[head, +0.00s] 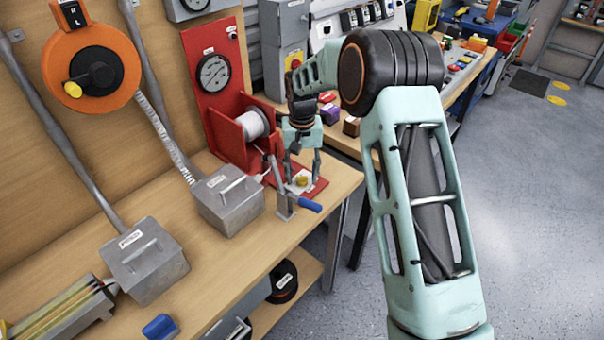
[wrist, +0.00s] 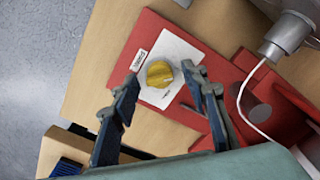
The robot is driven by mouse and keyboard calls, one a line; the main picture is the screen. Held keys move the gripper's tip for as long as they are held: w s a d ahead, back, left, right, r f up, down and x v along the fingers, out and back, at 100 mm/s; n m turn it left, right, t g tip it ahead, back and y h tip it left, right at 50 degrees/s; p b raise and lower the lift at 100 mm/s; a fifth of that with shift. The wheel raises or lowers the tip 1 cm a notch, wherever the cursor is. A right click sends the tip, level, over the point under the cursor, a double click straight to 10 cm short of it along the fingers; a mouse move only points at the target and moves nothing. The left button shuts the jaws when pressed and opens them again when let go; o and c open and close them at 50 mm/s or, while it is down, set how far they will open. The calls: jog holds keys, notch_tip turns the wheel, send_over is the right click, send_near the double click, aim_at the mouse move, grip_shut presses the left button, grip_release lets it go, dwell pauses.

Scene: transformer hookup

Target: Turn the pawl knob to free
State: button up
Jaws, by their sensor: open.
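The yellow pawl knob (wrist: 159,74) sits on a white plate (wrist: 180,50) fixed to the red base (wrist: 140,42). In the head view the knob (head: 301,180) shows small, near the front of the red winch stand. My gripper (wrist: 165,90) is open, with its two fingers spread on either side of the knob in the picture. I cannot tell how far the fingertips are above it, and no contact shows. In the head view my gripper (head: 303,172) points down over the red base. The lettering beside the knob is too small to read.
A white cable spool (head: 255,124) stands in the red frame. A crank with a blue handle (head: 310,205) is close to the knob at the bench edge. A grey box (head: 230,200) lies left of it. A thin white cable (wrist: 245,90) runs beside the right finger.

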notch_tip(320, 180, up, 12)
dwell(0.6)
